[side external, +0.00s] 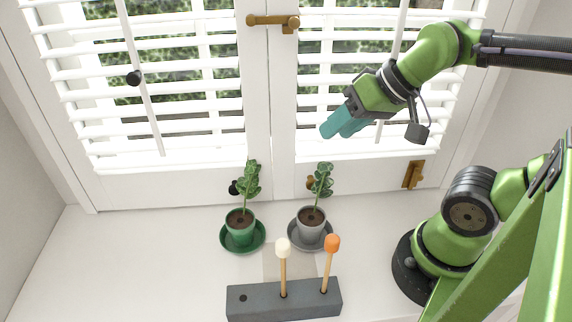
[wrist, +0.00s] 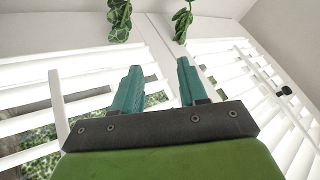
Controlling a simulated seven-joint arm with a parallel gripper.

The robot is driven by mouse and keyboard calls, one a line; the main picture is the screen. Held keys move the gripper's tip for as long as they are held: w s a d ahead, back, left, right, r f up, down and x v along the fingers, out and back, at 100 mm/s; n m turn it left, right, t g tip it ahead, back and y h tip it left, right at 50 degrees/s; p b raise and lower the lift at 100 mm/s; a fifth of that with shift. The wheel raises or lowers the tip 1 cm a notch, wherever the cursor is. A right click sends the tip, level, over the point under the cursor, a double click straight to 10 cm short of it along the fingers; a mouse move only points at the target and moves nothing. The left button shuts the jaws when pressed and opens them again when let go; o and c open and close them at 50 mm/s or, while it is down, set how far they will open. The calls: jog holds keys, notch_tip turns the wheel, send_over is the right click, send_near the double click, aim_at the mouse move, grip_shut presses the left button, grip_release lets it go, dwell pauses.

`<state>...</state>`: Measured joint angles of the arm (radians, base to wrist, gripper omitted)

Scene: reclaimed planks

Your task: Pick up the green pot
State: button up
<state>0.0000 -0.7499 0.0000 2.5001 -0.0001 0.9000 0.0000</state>
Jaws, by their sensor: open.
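The green pot (side external: 240,231) holds dark soil and a leafy plant (side external: 250,181). It stands upright on a green saucer (side external: 258,243) on the white sill, left of a grey pot. My gripper (side external: 338,132) has teal fingers and is high up in front of the shutters, above and to the right of the pots, touching neither. In the wrist view the two fingers (wrist: 160,82) are apart with nothing between them. Only the leaves of two plants (wrist: 119,18) show at the top of that view; the pots are out of its frame.
A grey pot (side external: 309,222) with a similar plant stands on a grey saucer (side external: 325,243) close by. In front, a dark grey block (side external: 262,303) holds two sticks, one white-tipped (side external: 283,248) and one orange-tipped (side external: 332,243). White shutters (side external: 200,90) rise behind. The sill's left is clear.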

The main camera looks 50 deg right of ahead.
jog(key=o, duration=0.9)
jog(key=n+g+y, duration=0.1)
jog(key=n+g, duration=0.1)
jog(key=n, duration=0.9)
send_over(240, 221)
jog(key=s+d, duration=0.2)
jog(key=s, duration=0.2)
notch_tip(240, 221, down, 14)
jog(key=shift+a+x, duration=0.1)
jog(key=shift+x, duration=1.95)
jog(key=shift+a+x, duration=0.15)
jog(key=shift+x, duration=1.85)
